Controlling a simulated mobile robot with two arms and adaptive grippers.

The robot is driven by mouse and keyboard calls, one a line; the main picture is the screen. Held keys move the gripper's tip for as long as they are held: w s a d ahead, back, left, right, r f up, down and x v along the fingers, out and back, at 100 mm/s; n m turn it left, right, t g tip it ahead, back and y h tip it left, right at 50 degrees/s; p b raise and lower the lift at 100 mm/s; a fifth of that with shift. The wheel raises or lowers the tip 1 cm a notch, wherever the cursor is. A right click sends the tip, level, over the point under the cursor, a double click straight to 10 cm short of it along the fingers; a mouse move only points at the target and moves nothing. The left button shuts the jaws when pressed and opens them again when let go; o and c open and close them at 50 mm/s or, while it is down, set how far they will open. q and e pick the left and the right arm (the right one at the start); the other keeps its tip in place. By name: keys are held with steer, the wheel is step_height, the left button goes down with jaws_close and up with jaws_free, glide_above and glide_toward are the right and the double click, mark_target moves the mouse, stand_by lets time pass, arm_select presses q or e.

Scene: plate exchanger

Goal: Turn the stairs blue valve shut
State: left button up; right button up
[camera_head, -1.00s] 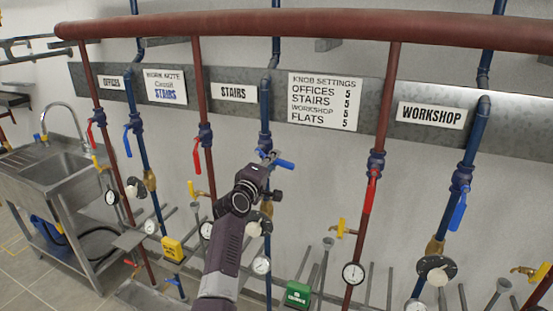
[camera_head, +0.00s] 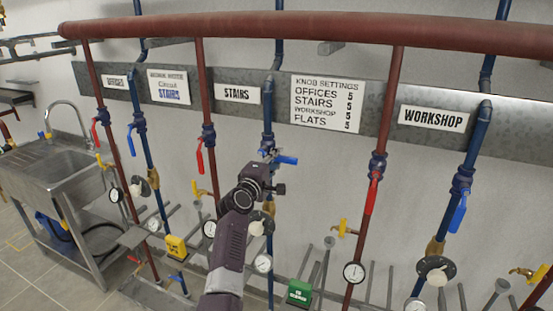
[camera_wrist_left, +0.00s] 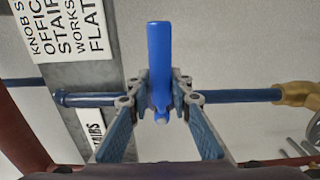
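The stairs blue valve lever (camera_head: 287,160) sticks out to the right, roughly square across the blue pipe (camera_head: 268,105) under the STAIRS sign (camera_head: 237,94). In the left wrist view the lever (camera_wrist_left: 160,55) points up, across the pipe (camera_wrist_left: 240,96) that runs sideways there. My left gripper (camera_head: 268,156) is at the valve. Its two fingers (camera_wrist_left: 160,98) stand apart, one on each side of the lever's base, with gaps showing. My left wrist and fingers hide part of the valve body in the head view. My right gripper is not in view.
The stairs red lever (camera_head: 200,160) hangs left of my arm. The workshop red lever (camera_head: 370,195) and workshop blue lever (camera_head: 457,212) hang to the right. A gauge (camera_head: 263,263) sits below my gripper. A thick red pipe (camera_head: 300,25) crosses above. A sink (camera_head: 60,165) stands far left.

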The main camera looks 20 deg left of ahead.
arm_select(q)
steer(key=o, duration=0.4)
steer(key=shift+c, duration=0.2)
steer(key=s, duration=1.2)
steer(key=shift+a, duration=0.2)
steer(key=shift+f, duration=0.1)
